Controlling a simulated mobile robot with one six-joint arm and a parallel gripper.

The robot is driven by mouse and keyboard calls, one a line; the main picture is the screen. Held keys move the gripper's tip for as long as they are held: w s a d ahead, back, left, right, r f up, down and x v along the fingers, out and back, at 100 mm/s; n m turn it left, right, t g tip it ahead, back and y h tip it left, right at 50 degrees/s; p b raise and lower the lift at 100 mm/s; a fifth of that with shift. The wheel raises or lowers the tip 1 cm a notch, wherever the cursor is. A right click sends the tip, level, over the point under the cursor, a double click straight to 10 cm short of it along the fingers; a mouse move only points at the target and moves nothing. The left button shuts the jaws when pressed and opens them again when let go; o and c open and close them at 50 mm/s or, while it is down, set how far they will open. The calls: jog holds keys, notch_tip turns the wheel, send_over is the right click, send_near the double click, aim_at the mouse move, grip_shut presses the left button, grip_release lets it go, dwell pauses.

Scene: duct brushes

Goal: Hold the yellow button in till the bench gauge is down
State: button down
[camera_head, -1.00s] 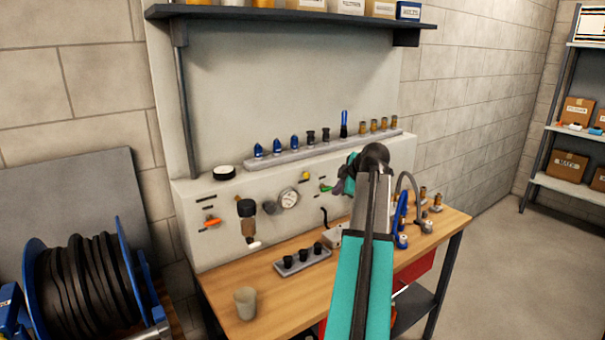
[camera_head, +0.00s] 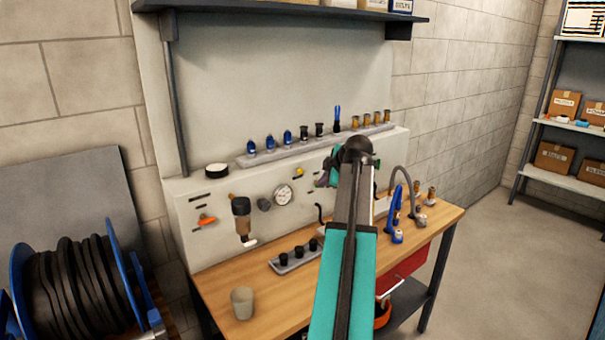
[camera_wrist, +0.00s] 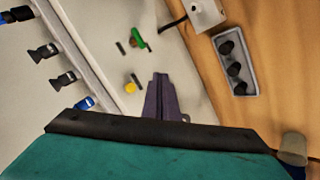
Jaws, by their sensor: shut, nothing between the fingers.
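The yellow button (camera_head: 299,172) sits on the pale panel at the back of the bench. In the wrist view the yellow button (camera_wrist: 130,88) is just left of my fingertips. The round white bench gauge (camera_head: 283,195) is on the panel below and left of the button; its needle is too small to read. My gripper (camera_head: 323,180) is right of the button in the head view, partly hidden by my arm. In the wrist view my gripper (camera_wrist: 160,77) has its dark fingers shut and empty, apart from the button.
A green lever (camera_wrist: 139,38) is on the panel beyond my fingertips. A dark regulator (camera_head: 241,215) hangs left of the gauge. A rail (camera_head: 330,145) of fittings runs above. A tray (camera_head: 290,263) of black pieces and a cup (camera_head: 242,303) stand on the bench.

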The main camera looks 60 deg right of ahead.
aim_at(300, 172)
jog(key=w+d, duration=0.2)
jog(key=w, duration=0.5)
jog(key=shift+w+d, duration=0.2)
jog(key=shift+d, duration=0.05)
dwell(0.8)
jog(key=shift+w+d+b, duration=0.25)
jog(key=shift+w+b, duration=0.2)
jog(key=shift+w, duration=0.5)
dwell(2.5)
jog(key=shift+s, duration=0.15)
dwell(1.5)
jog(key=shift+s+a, duration=0.3)
jog(key=shift+s, duration=0.45)
jog(key=shift+s, duration=0.1)
